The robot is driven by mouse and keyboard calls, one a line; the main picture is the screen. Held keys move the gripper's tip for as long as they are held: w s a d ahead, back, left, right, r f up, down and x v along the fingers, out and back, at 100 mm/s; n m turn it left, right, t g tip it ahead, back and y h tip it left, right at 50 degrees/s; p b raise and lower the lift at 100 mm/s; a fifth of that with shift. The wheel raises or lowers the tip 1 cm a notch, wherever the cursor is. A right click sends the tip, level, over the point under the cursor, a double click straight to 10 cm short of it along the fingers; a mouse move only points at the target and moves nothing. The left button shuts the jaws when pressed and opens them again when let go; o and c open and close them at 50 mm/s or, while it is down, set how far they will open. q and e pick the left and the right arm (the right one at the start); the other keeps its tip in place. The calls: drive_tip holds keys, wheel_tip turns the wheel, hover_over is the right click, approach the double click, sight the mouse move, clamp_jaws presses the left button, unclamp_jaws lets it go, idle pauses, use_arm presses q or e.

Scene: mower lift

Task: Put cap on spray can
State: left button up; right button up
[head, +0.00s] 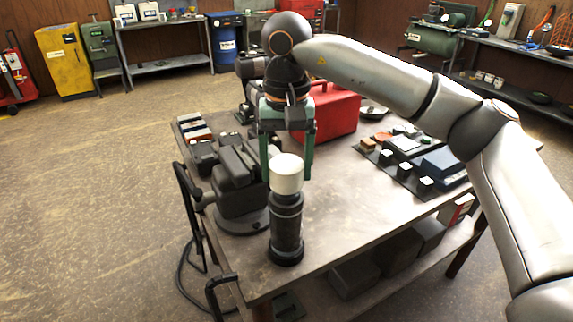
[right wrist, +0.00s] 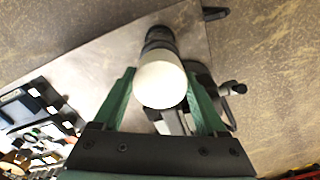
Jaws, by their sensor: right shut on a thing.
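A white cap (head: 287,174) is at the top of an upright dark spray can (head: 286,228) near the front edge of the workbench. My right gripper (head: 288,176) comes down from above, with its green fingers on both sides of the cap, and is shut on it. In the right wrist view the cap (right wrist: 160,84) lies between the green fingers (right wrist: 161,92), with the dark can (right wrist: 159,40) beyond it. The cap looks lined up with the can; I cannot tell whether it is fully seated. My left gripper is not in view.
A dark bench vise (head: 238,180) stands close left of the can on the workbench (head: 335,210). A red toolbox (head: 335,112) is behind. A dark tray with several small items (head: 420,160) lies at the right. The bench between can and tray is clear.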

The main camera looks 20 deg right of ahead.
sight(286, 164)
drive_tip(key=shift+f+b, duration=0.75)
drive_tip(key=shift+f, duration=0.45)
drive_tip(key=o, duration=1)
drive_tip(key=shift+o, duration=0.2)
wheel_tip(286, 164, up, 6)
drive_tip(key=p, duration=0.5)
drive_tip(key=shift+r, duration=2.55)
